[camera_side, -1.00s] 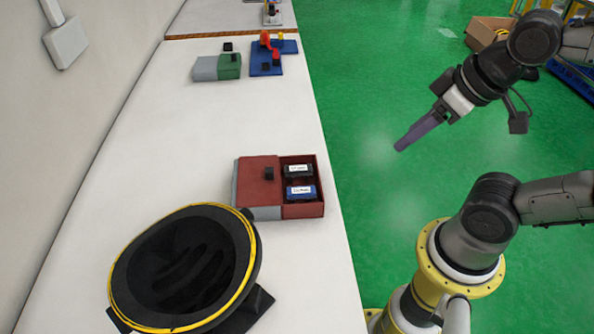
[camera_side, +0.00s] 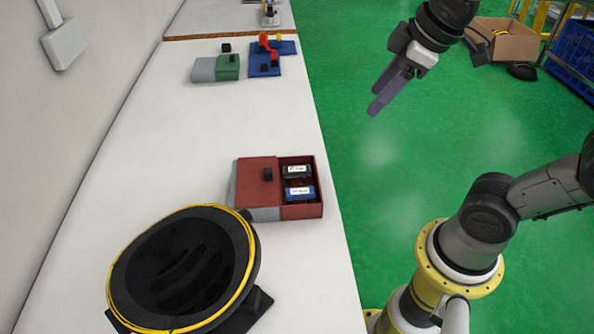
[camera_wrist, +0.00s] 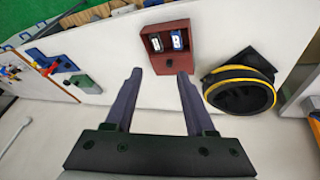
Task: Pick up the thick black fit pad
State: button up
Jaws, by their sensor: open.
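The black pad (camera_side: 297,171), with a white label, lies in the open compartment of a red box (camera_side: 256,170) on the white table. A blue pad (camera_side: 299,193), also labelled, lies beside it in the same compartment. The label text is too small to read. In the wrist view the black pad (camera_wrist: 156,44) and the blue pad (camera_wrist: 177,39) show in the red box (camera_wrist: 181,62), beyond the fingertips. My gripper (camera_side: 379,97) is open and empty. It is in the air over the green floor, right of the table edge in the side view; it also shows in the wrist view (camera_wrist: 160,76).
A round black bin with a yellow rim (camera_side: 250,262) stands in front of the red box. A grey-green box (camera_side: 228,66) and a blue fixture with red parts (camera_side: 266,62) stand farther back. The table between them and the red box is clear. A wall bounds the left.

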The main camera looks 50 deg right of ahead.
jog(key=w+f+n+g, duration=0.2)
jog(key=w+n, duration=0.1)
jog(key=w, duration=0.7)
jog(key=g, duration=0.3)
send_over(298, 169)
jog(key=shift+n, duration=0.4)
notch_tip(298, 169, down, 19)
jog(key=shift+f, duration=3.1)
jog(key=c, duration=0.6)
